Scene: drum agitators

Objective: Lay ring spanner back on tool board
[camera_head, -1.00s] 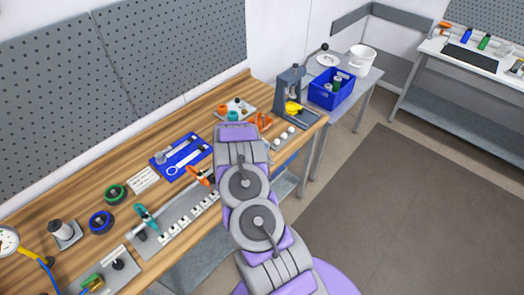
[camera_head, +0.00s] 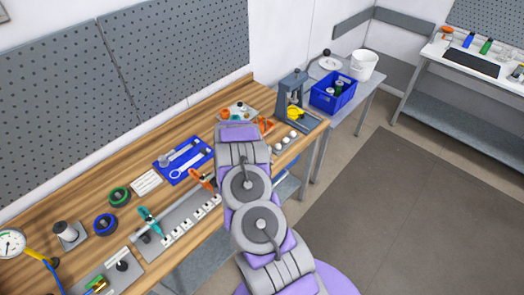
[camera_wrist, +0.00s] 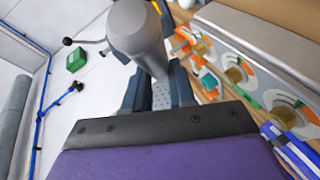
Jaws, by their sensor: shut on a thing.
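The blue tool board (camera_head: 203,165) lies on the wooden bench, left of my arm in the head view. It bears a pale spanner shape (camera_head: 188,166) with a ring end and a grey shape (camera_head: 168,158) beside it; I cannot tell whether these are tools or painted outlines. In the wrist view my gripper (camera_wrist: 158,91) is shut on a grey tool (camera_wrist: 137,28) with a thick rounded end and a narrower shaft between the fingers. I cannot tell for sure that it is the ring spanner. In the head view my arm hides the gripper.
A grey fixture with a teal-handled clamp (camera_head: 149,219) runs along the front edge. A press (camera_head: 293,92) stands at the bench's right end.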

